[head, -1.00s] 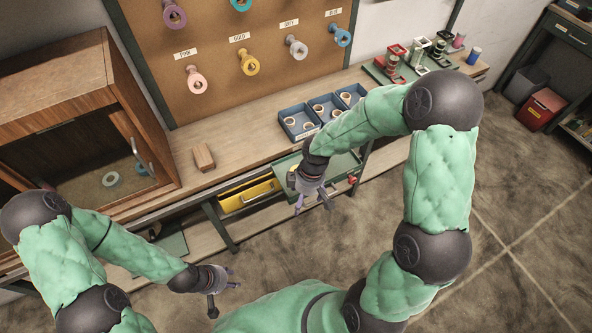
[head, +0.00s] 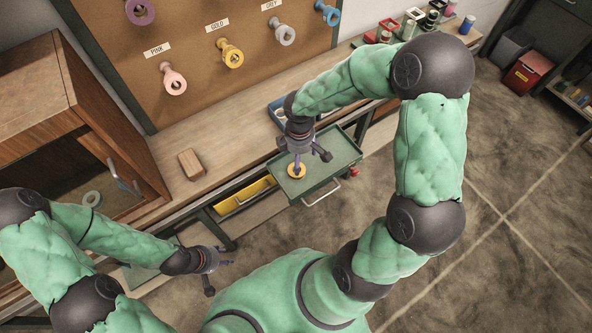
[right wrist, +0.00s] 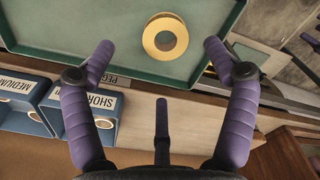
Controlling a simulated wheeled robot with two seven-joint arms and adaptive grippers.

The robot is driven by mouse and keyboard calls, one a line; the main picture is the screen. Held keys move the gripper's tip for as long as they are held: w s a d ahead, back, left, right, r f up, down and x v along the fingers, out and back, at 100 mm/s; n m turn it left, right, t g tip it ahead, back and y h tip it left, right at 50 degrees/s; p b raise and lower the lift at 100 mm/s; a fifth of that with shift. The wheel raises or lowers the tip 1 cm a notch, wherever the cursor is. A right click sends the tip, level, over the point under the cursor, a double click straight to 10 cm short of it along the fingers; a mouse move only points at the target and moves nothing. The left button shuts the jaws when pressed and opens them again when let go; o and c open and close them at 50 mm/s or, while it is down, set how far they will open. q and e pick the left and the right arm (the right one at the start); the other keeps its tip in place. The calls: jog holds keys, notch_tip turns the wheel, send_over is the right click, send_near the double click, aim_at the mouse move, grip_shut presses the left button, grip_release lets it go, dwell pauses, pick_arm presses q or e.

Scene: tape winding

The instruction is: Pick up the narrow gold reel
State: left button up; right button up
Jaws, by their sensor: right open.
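A flat gold reel (right wrist: 149,36) lies on the green tray (right wrist: 90,20) in the right wrist view. It also shows in the head view (head: 297,171), partly hidden by a finger. My right gripper (head: 304,158) is open and empty above the tray. In the right wrist view its purple fingertips (right wrist: 158,45) are spread, with the reel beyond and between them. No finger is seen touching the reel. My left gripper (head: 218,276) hangs at the lower left of the head view, fingers apart and empty. Another gold reel (head: 230,54) hangs under the GOLD label.
The pegboard (head: 190,30) also holds pink, grey, blue and purple reels. Blue labelled bins (right wrist: 72,100) stand on the workbench near the tray. A wooden block (head: 191,165) lies on the bench. A yellow drawer (head: 245,196) and an open wooden cabinet (head: 70,130) are to the left.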

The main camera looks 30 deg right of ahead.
notch_tip(320, 180, down, 2)
jog(key=shift+a+f+b, duration=0.15)
jog(key=shift+f+b, duration=0.35)
jog(key=shift+f, duration=0.05)
jog(key=f, duration=0.1)
jog(key=f+b, duration=0.2)
jog(key=f, duration=0.1)
jog(key=shift+a, duration=0.25)
jog(key=c, duration=1.1)
